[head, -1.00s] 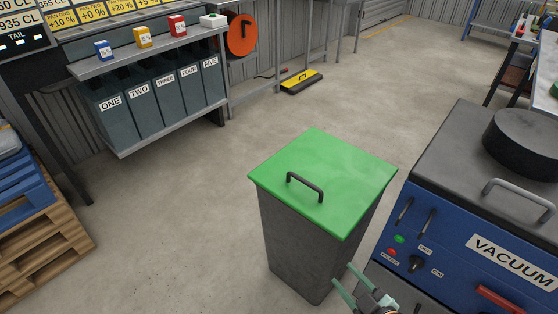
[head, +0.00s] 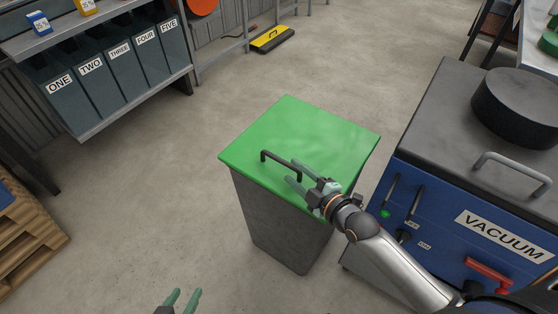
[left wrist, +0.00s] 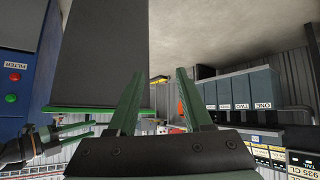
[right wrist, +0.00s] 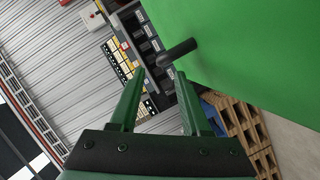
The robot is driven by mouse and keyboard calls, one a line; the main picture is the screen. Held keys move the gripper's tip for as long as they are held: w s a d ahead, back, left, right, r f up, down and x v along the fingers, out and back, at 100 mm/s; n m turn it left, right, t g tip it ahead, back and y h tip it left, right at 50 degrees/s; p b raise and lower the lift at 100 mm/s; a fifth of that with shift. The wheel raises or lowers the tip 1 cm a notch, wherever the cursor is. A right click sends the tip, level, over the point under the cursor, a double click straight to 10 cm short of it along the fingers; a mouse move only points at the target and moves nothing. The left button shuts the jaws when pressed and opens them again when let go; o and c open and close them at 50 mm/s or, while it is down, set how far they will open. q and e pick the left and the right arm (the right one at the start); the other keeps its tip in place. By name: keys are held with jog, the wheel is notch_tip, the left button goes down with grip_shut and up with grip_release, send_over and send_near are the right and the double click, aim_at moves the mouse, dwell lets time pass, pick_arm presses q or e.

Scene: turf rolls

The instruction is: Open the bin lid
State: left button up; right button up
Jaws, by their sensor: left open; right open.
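The grey bin (head: 283,222) stands on the floor with its green lid (head: 310,130) shut flat on top. A dark bar handle (head: 281,164) rises from the lid's near left part. My right gripper (head: 293,172) is open just above the lid, its fingertips close to the right end of the handle. In the right wrist view the handle (right wrist: 178,53) lies just ahead of the open fingers, not clearly between them. My left gripper (head: 183,296) is open and empty, low in front of the bin; its fingers also show in the left wrist view (left wrist: 158,95).
The blue vacuum machine (head: 470,200) stands close to the right of the bin. A shelf with several numbered dark bins (head: 103,65) is at the back left. A wooden pallet (head: 25,235) lies at the left edge. The floor (head: 150,190) left of the lidded bin is clear.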

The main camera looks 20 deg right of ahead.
aim_at(285, 164)
jog(key=b+x, duration=0.1)
jog(key=x, duration=0.5)
jog(key=shift+s+f, duration=0.1)
jog(key=shift+w+a+f, duration=0.1)
jog(key=shift+w+a, duration=0.05)
jog(key=shift+w, duration=0.35)
pick_arm(q)
jog(key=shift+w+a+r+t, duration=0.3)
jog(key=shift+w+a+t, duration=0.2)
jog(key=shift+w, duration=0.25)
pick_arm(e)
jog(key=shift+w, duration=0.1)
pick_arm(q)
jog(key=shift+d, duration=0.25)
pick_arm(e)
grip_shut()
pick_arm(q)
jog(key=shift+s+f, duration=0.15)
